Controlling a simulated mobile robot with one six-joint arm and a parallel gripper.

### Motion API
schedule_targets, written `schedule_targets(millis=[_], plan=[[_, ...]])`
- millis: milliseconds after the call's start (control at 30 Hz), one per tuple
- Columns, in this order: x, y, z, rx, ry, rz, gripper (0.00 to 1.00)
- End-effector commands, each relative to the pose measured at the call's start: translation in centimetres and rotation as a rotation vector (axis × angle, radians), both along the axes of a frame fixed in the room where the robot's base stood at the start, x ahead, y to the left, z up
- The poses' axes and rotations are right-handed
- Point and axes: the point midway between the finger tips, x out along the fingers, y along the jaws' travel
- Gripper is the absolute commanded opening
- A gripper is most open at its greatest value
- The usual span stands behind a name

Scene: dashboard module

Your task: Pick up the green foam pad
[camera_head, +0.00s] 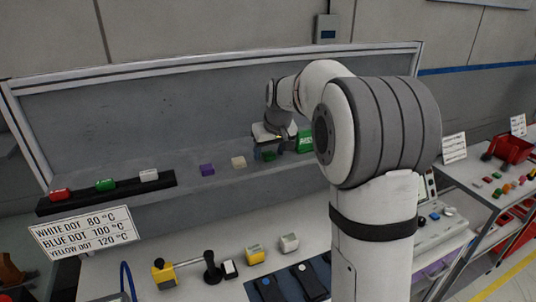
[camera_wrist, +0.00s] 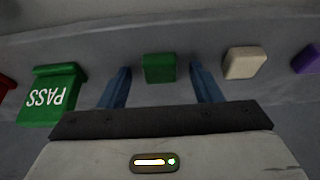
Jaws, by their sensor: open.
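The green foam pad (camera_wrist: 159,68) lies on the grey shelf, between the two blue fingers of my gripper (camera_wrist: 160,88) in the wrist view. Gaps show on both sides of the pad, so the fingers are open and not touching it. In the head view my gripper (camera_head: 268,154) is low over the shelf at the end of the arm. The green pad (camera_head: 269,155) shows there as a small patch, partly hidden by the gripper.
A cream pad (camera_wrist: 245,62) and a purple pad (camera_wrist: 306,59) lie to the right in the wrist view. A green PASS block (camera_wrist: 52,95) stands to the left. In the head view a dark strip (camera_head: 125,188) holds red, green and white blocks.

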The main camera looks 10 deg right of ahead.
Motion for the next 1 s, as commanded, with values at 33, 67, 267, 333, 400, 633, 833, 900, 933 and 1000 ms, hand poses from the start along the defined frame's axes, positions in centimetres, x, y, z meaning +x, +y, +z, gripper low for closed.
schedule_targets(millis=[33, 67, 267, 333, 400, 633, 833, 900, 933, 1000], plan=[[-0.01, 0.02, 0.00, 0.000, 0.000, 0.000, 0.58], [-0.01, 0.02, 0.00, 0.000, 0.000, 0.000, 0.58], [-0.03, 0.05, 0.01, 0.000, 0.000, 0.000, 0.46], [-0.03, 0.05, 0.02, 0.000, 0.000, 0.000, 0.40], [-0.03, 0.05, 0.02, 0.000, 0.000, 0.001, 0.34], [-0.03, 0.09, 0.04, 0.001, 0.000, 0.001, 0.16], [-0.04, 0.16, 0.04, 0.000, 0.000, 0.002, 0.10], [-0.03, 0.16, 0.08, 0.000, 0.000, 0.002, 0.10], [-0.02, 0.16, 0.16, 0.000, 0.000, 0.002, 0.10], [-0.01, 0.15, 0.60, 0.000, -0.001, 0.002, 0.10]])
